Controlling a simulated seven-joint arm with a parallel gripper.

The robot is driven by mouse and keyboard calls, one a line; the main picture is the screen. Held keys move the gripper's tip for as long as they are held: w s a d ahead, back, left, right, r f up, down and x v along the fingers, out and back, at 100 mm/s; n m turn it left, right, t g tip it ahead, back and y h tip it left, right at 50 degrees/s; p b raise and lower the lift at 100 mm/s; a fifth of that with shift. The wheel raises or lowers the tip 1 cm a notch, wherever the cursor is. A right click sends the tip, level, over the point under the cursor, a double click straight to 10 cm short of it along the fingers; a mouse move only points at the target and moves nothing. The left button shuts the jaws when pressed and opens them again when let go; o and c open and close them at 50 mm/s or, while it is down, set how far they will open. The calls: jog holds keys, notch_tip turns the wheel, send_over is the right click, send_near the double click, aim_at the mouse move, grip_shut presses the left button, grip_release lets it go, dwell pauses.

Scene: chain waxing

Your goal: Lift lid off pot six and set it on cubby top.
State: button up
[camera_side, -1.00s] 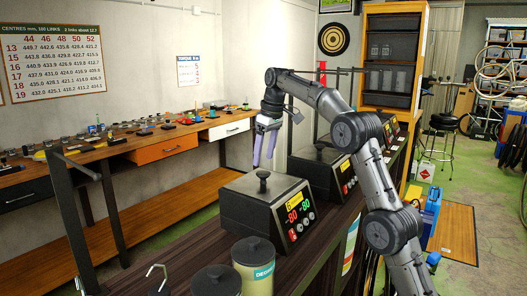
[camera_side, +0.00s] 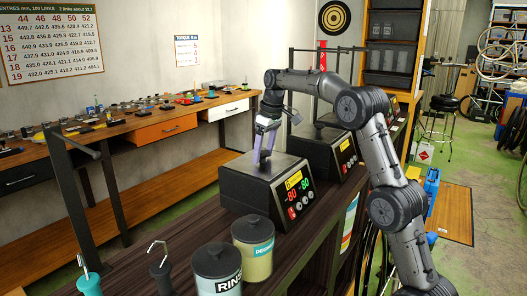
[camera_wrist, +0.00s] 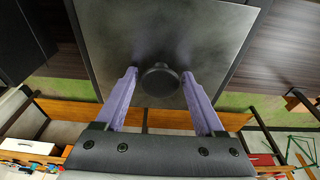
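Pot six is a black box with a lit display (camera_side: 298,190) on the dark counter, seemingly marked 6. Its flat dark lid (camera_wrist: 200,30) carries a round black knob (camera_wrist: 160,80). My gripper (camera_side: 263,160) points down over the lid, its purple fingers at the knob. In the wrist view the fingers of my gripper (camera_wrist: 159,74) are spread, one on each side of the knob, with gaps showing. The knob is mostly hidden by the fingers in the side view. I cannot tell which surface is the cubby top.
A similar black pot (camera_side: 335,150) stands just behind. Lidded canisters, one cream (camera_side: 252,250) and one grey (camera_side: 217,270), stand in front, near hooked tools (camera_side: 160,270). An orange cabinet with dark bins (camera_side: 392,45) stands at the back. A workbench (camera_side: 130,135) with small parts runs along the wall.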

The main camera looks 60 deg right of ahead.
aim_at(263, 152)
grip_shut()
jog(key=shift+r, duration=2.1)
